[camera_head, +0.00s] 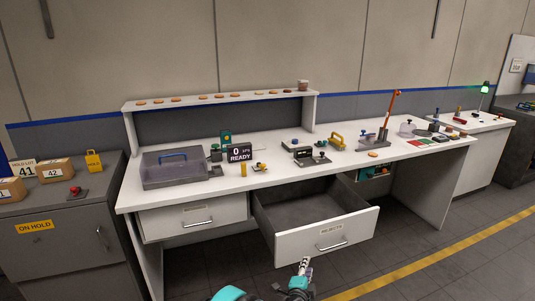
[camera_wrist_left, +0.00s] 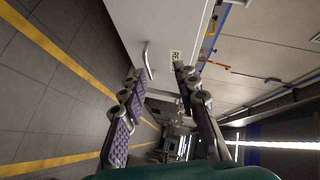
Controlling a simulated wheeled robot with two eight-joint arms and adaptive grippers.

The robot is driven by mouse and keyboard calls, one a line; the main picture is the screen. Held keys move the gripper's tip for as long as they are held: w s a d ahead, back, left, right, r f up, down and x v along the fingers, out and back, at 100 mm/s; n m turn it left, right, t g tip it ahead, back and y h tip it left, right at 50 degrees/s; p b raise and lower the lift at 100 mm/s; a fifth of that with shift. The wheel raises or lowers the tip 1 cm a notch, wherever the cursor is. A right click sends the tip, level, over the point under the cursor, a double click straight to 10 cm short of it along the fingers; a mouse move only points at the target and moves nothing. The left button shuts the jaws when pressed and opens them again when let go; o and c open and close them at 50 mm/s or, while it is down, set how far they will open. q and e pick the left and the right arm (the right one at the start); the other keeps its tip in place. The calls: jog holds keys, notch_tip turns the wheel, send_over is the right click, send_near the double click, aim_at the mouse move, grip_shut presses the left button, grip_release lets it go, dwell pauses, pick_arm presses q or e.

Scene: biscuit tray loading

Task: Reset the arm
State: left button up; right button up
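My left gripper (camera_head: 306,267) is low at the bottom of the head view, in front of the open drawer and apart from it. In the left wrist view its two fingers (camera_wrist_left: 158,82) are spread wide with nothing between them. The drawer (camera_head: 327,238), labelled REJECTS, is pulled far out from the white bench, and its visible inside looks empty. The drawer's handle (camera_wrist_left: 149,61) shows beyond the fingertips in the left wrist view, and the fingers do not touch it. My right gripper is not in view.
The white bench (camera_head: 150,193) carries a lidded grey tray box (camera_head: 178,172), a READY display (camera_head: 239,153) and small fixtures. Several biscuits lie on the raised shelf (camera_head: 235,99); another biscuit (camera_head: 373,154) is on the benchtop. A grey ON HOLD cabinet (camera_head: 65,240) stands left. The floor ahead is clear.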

pick_arm(q)
jog(key=s+a+r+n+g+y, duration=0.1)
jog(key=s+a+r+n+y, duration=0.1)
jog(key=s+a+r+n, duration=0.45)
jog(key=s+a+r+n+g+y, duration=0.1)
jog(key=a+r+n+g+y, duration=0.15)
jog(key=a+r, duration=0.8)
jog(key=s+a+f+n+g, duration=0.2)
jog(key=s+a+n, duration=0.2)
jog(key=s, duration=0.9)
jog(key=s+a+f+n+g, duration=0.2)
jog(key=s+a+n, duration=0.3)
jog(key=s+a, duration=0.6)
jog(key=s+f, duration=0.1)
jog(key=s, duration=0.1)
jog(key=shift+s, duration=0.4)
